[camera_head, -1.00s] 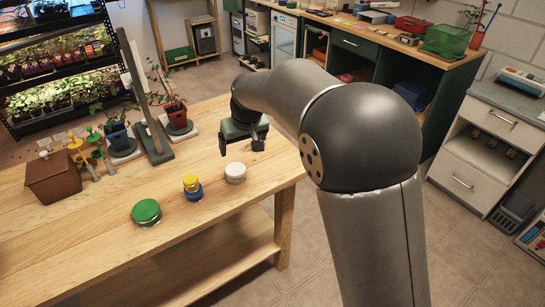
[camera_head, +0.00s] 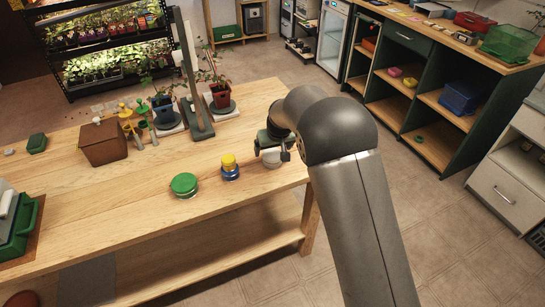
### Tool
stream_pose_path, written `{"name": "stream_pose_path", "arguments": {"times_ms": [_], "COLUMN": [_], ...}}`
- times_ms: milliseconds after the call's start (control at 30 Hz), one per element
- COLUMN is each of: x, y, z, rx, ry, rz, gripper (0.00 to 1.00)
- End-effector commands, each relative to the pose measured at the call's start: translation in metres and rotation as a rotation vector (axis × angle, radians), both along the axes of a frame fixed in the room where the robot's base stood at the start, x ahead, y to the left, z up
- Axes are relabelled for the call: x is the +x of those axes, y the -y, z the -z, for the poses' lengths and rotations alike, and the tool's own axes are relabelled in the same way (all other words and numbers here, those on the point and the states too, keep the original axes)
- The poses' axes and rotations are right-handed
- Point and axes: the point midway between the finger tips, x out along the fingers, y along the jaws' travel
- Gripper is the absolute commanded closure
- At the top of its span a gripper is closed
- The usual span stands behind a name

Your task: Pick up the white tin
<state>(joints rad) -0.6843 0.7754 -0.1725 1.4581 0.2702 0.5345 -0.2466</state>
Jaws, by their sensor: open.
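The white tin (camera_head: 271,161) stands on the wooden table (camera_head: 110,215) near its right end. My gripper (camera_head: 272,153) is open, pointing down close over the white tin. The gripper hides the tin's upper part. I cannot tell whether the fingers touch it or reach down around its sides.
To the left stand a tin with a yellow top (camera_head: 229,160) and blue base, and a green tin (camera_head: 184,184). Farther back are potted plants (camera_head: 222,96), a grey upright stand (camera_head: 193,90) and a brown box (camera_head: 103,143). The table's front middle is clear.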

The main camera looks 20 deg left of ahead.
Motion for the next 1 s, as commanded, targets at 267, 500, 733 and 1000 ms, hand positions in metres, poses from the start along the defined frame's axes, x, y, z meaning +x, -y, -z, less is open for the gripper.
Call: {"name": "stream_pose_path", "arguments": {"times_ms": [267,500,733,1000], "x": [0.009,0.01,0.01,0.01], "y": [-0.006,-0.007,-0.007,-0.007], "z": [0.036,0.041,0.04,0.04], "rx": [-0.003,-0.001,-0.001,0.0], "ry": [-0.002,-0.001,-0.001,0.0], "rz": [-0.001,-0.001,-0.001,-0.001], "gripper": [0.11,0.11,0.62,0.62]}}
